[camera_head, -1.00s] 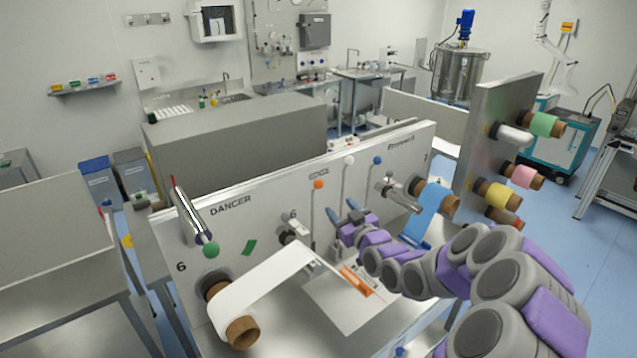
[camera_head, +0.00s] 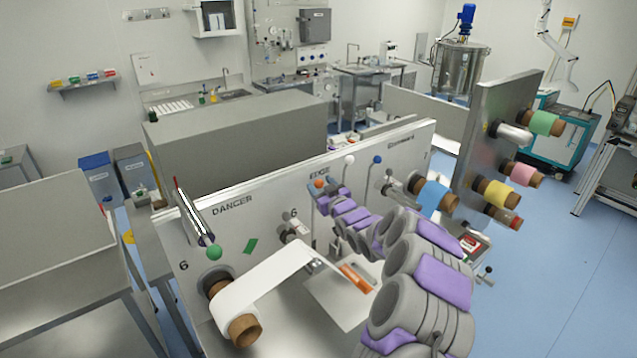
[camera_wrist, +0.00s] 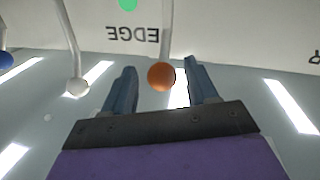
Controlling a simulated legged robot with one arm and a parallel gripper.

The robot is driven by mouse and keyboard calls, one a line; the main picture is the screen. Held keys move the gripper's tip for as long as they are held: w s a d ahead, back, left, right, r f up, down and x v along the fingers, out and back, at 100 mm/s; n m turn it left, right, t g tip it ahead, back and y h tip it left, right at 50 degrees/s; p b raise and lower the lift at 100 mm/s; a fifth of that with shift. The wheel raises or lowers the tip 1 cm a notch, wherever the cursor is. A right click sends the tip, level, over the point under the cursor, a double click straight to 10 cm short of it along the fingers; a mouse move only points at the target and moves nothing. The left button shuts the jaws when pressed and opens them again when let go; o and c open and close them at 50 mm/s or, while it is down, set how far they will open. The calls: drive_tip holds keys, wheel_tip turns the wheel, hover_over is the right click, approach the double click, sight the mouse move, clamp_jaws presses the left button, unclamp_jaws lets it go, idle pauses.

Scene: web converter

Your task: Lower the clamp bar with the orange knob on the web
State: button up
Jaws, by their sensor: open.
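The orange knob (camera_wrist: 161,76) sits at the end of its thin clamp bar (camera_wrist: 167,30), under the word EDGE on the panel. In the wrist view it lies between the two blue fingertips of my open gripper (camera_wrist: 160,80), with a gap on each side. In the head view the orange knob (camera_head: 319,183) shows near the panel's top edge, with my gripper (camera_head: 327,188) at it. The white web (camera_head: 270,280) runs from the brown-cored roll (camera_head: 243,330) up to the right, toward an orange strip (camera_head: 355,278) over a flat plate (camera_head: 340,305).
A white knob (camera_head: 349,160) and a blue knob (camera_head: 376,160) stand on similar bars to the right. A blue roll (camera_head: 435,198) is farther right on the panel. A side panel with green, pink and yellow rolls (camera_head: 500,195) stands at the right.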

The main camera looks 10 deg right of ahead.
drive_tip(key=shift+w+a+r, duration=0.1)
drive_tip(key=shift+w+a, duration=0.15)
drive_tip(key=shift+w, duration=0.5)
drive_tip(key=shift+c, duration=0.3)
clamp_jaws()
